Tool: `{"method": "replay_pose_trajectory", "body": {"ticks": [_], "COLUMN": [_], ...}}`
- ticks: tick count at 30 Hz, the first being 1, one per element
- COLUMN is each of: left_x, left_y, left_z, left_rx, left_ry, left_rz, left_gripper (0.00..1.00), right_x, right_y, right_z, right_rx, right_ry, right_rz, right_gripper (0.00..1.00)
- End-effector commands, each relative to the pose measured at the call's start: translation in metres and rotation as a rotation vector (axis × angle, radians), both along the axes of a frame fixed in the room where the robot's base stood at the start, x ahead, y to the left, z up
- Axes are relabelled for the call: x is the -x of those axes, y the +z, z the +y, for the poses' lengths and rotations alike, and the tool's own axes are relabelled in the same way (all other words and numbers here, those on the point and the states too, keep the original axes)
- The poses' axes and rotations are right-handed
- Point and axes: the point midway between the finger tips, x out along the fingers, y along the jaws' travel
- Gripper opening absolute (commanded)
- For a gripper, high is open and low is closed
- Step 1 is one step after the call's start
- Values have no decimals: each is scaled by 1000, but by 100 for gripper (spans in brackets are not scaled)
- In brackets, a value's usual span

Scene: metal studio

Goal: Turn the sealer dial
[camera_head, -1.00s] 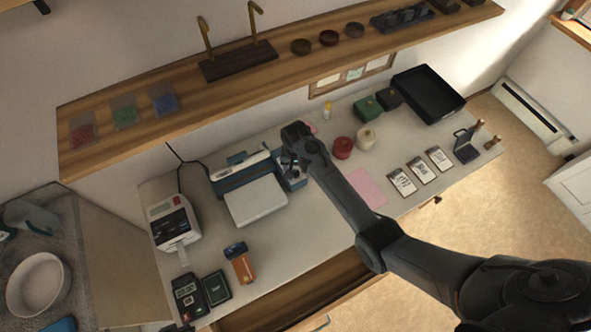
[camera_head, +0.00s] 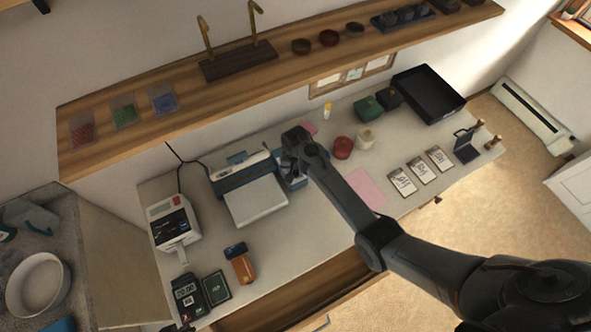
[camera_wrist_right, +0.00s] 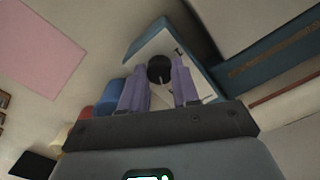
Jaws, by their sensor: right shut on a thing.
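The sealer (camera_head: 228,181) is a blue and white machine on the counter, with a white plate (camera_head: 258,201) in front. Its dial (camera_wrist_right: 160,68) is a round black knob with a pale pointer line, on a white panel (camera_wrist_right: 150,48) with a blue edge in the right wrist view. My right gripper (camera_wrist_right: 160,84) has its two purple-looking fingers shut on the dial, one on each side. In the head view my right gripper (camera_head: 293,172) is at the sealer's right end, where my wrist hides the dial. My left gripper is not in view.
A label printer (camera_head: 172,223) stands left of the sealer. An orange and dark box (camera_head: 239,263) lies in front. A red jar (camera_head: 342,148), a white jar (camera_head: 365,138) and a pink mat (camera_head: 365,188) are to the right. A wooden shelf (camera_head: 215,85) runs above.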

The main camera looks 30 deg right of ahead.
Motion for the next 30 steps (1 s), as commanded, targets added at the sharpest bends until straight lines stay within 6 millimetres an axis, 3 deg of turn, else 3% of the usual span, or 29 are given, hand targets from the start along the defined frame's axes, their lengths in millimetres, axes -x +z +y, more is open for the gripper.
{"method": "replay_pose_trajectory", "body": {"ticks": [14, 30], "left_x": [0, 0], "left_y": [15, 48], "left_z": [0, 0], "left_rx": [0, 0], "left_ry": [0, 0], "left_rz": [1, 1], "left_gripper": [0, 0], "right_x": [0, -1], "right_y": [4, 3], "right_z": [-1, -1], "right_rx": [0, 1], "right_ry": [136, 624], "right_rz": [1, 1], "right_gripper": [0, 0]}}
